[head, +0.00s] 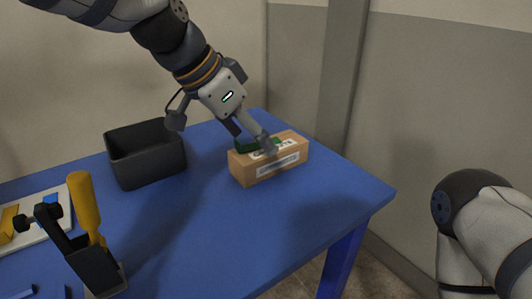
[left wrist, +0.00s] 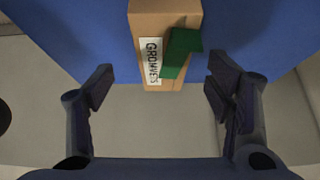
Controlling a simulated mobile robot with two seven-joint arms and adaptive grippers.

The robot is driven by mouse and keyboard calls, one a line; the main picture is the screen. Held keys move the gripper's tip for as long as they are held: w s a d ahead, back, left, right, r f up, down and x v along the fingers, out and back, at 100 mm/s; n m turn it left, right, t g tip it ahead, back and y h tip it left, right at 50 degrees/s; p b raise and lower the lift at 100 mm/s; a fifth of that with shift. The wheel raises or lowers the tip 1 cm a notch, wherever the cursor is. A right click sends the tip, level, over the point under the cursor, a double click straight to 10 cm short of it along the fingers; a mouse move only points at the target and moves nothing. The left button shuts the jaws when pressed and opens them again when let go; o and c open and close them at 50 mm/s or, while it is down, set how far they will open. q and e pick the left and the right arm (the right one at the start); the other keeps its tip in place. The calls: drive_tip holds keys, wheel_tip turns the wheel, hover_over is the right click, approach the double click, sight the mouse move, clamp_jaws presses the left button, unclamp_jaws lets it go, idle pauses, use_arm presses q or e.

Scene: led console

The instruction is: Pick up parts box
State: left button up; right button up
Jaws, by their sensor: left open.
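The parts box (head: 270,163) is a brown cardboard box with white labels, near the right end of the blue table. A dark green patch or piece shows on its top. In the left wrist view the box (left wrist: 150,22) is at the top middle, its label reading like "GROMMETS", with the green piece (left wrist: 179,52) beside the label. My left gripper (head: 251,138) is open and empty, with its fingers over or just in front of the box top in the head view; contact cannot be told. My right gripper is out of view; only part of that arm shows.
A black open bin (head: 147,165) stands left of the box on the blue table (head: 215,240). A black holder (head: 95,268) with a yellow-handled tool (head: 84,205) and a pale tray (head: 35,225) are at the left. Walls stand close behind and right. The table's front middle is clear.

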use_arm(q)
drive_tip(key=x, duration=0.7)
drive_tip(key=shift+w+d+b, duration=0.1)
drive_tip(key=shift+w+b, duration=0.25)
drive_tip(key=shift+r, duration=0.15)
drive_tip(key=c, duration=1.4)
drive_tip(key=shift+r, duration=0.15)
drive_tip(key=shift+c, duration=0.2)
